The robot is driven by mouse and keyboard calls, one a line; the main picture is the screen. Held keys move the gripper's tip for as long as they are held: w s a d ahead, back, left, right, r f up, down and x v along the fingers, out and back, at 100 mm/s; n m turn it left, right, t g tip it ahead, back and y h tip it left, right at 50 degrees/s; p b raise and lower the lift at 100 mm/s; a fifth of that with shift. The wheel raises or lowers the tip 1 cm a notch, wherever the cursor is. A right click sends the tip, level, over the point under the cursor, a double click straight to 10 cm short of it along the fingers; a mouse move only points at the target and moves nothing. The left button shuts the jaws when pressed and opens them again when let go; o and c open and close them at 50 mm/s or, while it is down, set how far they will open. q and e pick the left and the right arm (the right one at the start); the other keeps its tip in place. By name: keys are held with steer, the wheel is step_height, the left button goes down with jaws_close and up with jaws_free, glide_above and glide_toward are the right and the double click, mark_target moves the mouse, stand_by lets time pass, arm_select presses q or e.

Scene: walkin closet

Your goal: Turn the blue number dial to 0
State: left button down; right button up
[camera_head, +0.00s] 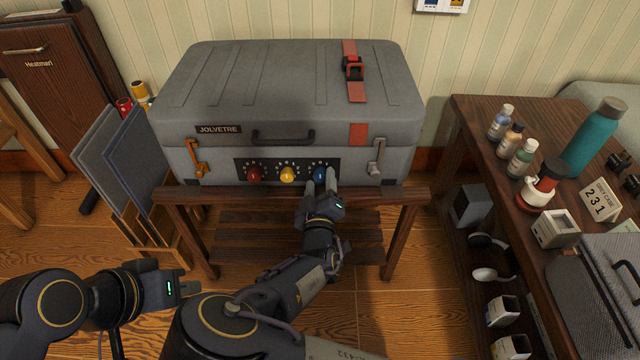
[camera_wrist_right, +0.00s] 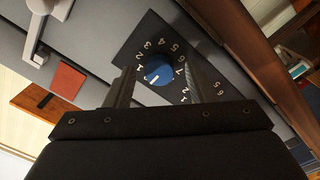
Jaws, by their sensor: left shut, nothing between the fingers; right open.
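The blue number dial (camera_head: 319,173) is the rightmost of three dials on a black panel on the front of the grey suitcase (camera_head: 290,95). In the right wrist view the blue dial (camera_wrist_right: 158,74) shows a white mark near its lower-left side, and white digits ring it. The digit at the mark is too small to read surely. My right gripper (camera_head: 322,184) is open at the blue dial, with a finger on either side of it; contact cannot be told. My left gripper (camera_head: 188,288) is shut and empty, low at the left, away from the suitcase.
A red dial (camera_head: 254,174) and a yellow dial (camera_head: 287,174) sit left of the blue one. The suitcase rests on a wooden stand (camera_head: 205,212). A table (camera_head: 470,112) at the right holds bottles, a "231" card (camera_head: 600,200) and another case. Grey boards (camera_head: 140,150) stand at the left.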

steer(key=shift+s, duration=0.1)
steer(key=s+p, duration=0.1)
steer(key=s, duration=0.6)
steer(key=shift+s, duration=0.35)
steer(key=shift+f, duration=0.1)
